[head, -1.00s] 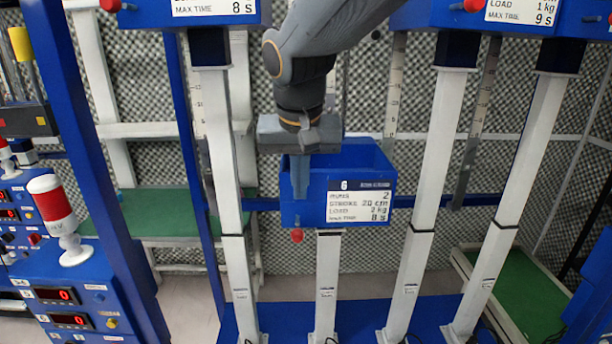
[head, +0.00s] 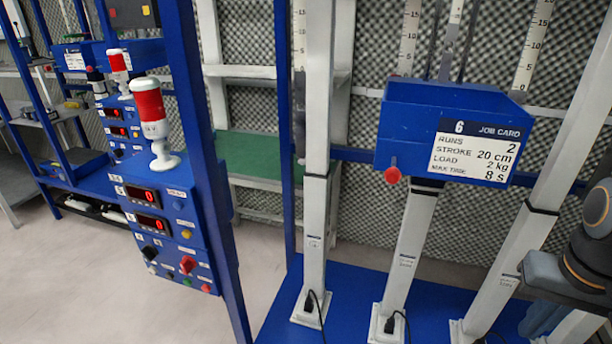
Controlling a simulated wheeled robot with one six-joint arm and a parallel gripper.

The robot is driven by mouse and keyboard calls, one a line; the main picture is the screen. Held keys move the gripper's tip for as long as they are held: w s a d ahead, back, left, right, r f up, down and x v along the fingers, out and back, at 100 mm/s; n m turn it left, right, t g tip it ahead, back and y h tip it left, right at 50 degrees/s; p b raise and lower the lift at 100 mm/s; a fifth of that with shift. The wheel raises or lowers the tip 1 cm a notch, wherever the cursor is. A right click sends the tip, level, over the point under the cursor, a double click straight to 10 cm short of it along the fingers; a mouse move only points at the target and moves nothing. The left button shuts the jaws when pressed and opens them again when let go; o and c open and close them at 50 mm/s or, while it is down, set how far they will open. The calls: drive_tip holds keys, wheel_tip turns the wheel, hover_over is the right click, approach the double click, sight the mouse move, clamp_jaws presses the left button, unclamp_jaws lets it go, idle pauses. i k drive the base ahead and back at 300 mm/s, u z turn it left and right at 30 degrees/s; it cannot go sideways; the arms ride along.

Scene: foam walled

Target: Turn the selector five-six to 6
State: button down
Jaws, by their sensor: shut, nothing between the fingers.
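A blue control panel (head: 172,228) stands left of centre, with two red-lit displays, small buttons and knobs. A red knob (head: 187,264) and a black knob (head: 150,253) sit on its lower face. Their labels are too small to read, so I cannot tell which is selector five-six or where it points. My gripper (head: 540,318) is at the lower right edge, shut and empty, partly cut off by the frame. It is far from the panel and touches nothing I can see.
A red-and-white beacon (head: 151,115) stands on the panel. A blue box (head: 400,130) with job card 6 (head: 475,150) tops a white column. A blue upright (head: 205,150) stands beside the panel. Clear floor (head: 80,280) lies in front at left.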

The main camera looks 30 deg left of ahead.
sight(149, 251)
drive_tip(key=u, duration=2.15)
drive_tip(key=k, duration=0.5)
drive_tip(key=u, duration=1.8)
drive_tip(key=i, duration=0.85)
drive_tip(key=z, duration=1.95)
